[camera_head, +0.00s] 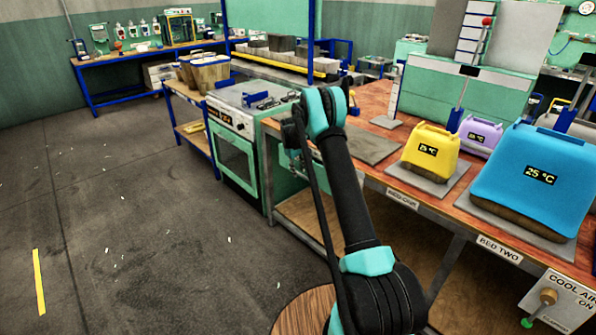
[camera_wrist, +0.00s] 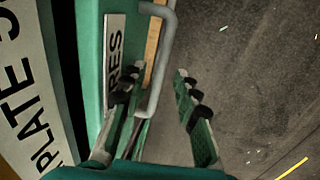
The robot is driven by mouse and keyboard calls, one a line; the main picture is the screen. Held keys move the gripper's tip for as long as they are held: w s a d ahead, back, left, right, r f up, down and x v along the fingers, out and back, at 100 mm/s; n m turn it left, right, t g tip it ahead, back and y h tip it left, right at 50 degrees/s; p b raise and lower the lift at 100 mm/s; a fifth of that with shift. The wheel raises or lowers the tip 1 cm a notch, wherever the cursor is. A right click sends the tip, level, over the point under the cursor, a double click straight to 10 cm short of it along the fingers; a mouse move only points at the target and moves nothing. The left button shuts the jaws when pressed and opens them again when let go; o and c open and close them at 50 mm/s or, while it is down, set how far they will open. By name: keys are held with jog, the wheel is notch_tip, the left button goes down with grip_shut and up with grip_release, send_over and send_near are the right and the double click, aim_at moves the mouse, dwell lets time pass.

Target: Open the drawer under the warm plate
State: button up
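In the wrist view a green drawer front (camera_wrist: 92,50) carries a white label (camera_wrist: 114,50) with partly hidden lettering. A grey bar handle (camera_wrist: 162,62) stands out from the front. My gripper (camera_wrist: 157,76) is open, with one finger on the drawer side and the other on the floor side of the handle. I cannot tell whether either finger touches the bar. A pale panel (camera_wrist: 28,85) reading "PLATE" lies to the left, past a dark gap.
A green stove-like cabinet (camera_head: 236,160) stands left of the bench. Yellow (camera_head: 427,166), purple (camera_head: 480,146) and blue (camera_head: 535,205) covers stand on the bench at right. The floor (camera_head: 120,220) at left is open.

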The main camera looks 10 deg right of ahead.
grip_shut()
dwell(0.5)
jog(key=s+a, duration=0.7)
jog(key=a, duration=0.2)
jog(key=s+a, duration=0.7)
jog(key=a, duration=0.3)
jog(key=shift+s+a, duration=0.15)
jog(key=shift+a, duration=0.15)
grip_release()
